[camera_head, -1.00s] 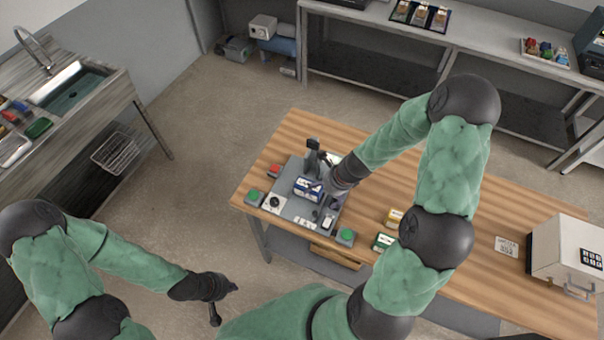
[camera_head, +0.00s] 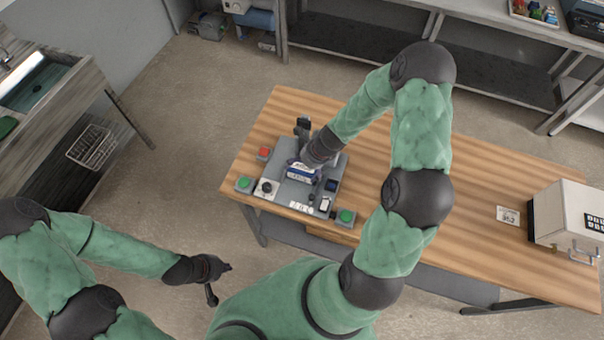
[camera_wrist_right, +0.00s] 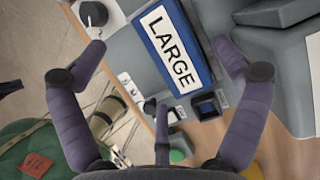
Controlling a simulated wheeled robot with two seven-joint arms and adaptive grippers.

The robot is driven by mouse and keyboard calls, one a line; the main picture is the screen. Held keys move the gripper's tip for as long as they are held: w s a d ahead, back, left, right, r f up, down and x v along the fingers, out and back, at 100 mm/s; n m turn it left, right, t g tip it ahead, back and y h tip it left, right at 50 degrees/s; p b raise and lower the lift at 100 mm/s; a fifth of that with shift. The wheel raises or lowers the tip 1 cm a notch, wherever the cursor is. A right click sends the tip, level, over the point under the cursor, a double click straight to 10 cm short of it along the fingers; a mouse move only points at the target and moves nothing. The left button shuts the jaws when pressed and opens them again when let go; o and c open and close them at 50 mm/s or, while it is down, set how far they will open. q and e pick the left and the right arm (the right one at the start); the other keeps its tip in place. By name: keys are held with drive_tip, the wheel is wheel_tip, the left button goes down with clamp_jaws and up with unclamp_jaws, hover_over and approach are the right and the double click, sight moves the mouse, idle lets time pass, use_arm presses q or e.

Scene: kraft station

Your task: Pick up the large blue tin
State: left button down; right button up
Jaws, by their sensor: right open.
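The large blue tin (camera_head: 300,173) sits on the grey station on the wooden table, partly covered by my right gripper in the head view. In the right wrist view the tin (camera_wrist_right: 172,48) shows a white label reading LARGE. My right gripper (camera_wrist_right: 163,48) is open, with one finger on each side of the tin and visible gaps between. In the head view my right gripper (camera_head: 305,160) is over the station, right at the tin. My left gripper (camera_head: 220,280) is open and empty, away from the table over the floor.
The station (camera_head: 270,200) carries green buttons (camera_head: 345,216), a red button (camera_head: 264,152) and a black knob (camera_wrist_right: 94,13). A white box (camera_head: 565,220) stands at the table's right end, near a small card (camera_head: 508,217). The table's middle right (camera_head: 470,180) is clear.

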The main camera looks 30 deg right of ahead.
sight(301, 169)
drive_tip(key=x, duration=0.2)
drive_tip(key=b+x, duration=0.1)
drive_tip(key=shift+s+d, duration=0.1)
drive_tip(key=shift+d, duration=0.2)
drive_tip(key=shift+a+f, duration=0.1)
drive_tip(key=shift+f, duration=0.25)
drive_tip(key=shift+r, duration=0.1)
drive_tip(key=shift+f+b, duration=0.3)
drive_tip(key=c, duration=1.6)
wheel_tip(301, 169, up, 11)
drive_tip(key=p, duration=0.8)
drive_tip(key=shift+f, duration=0.2)
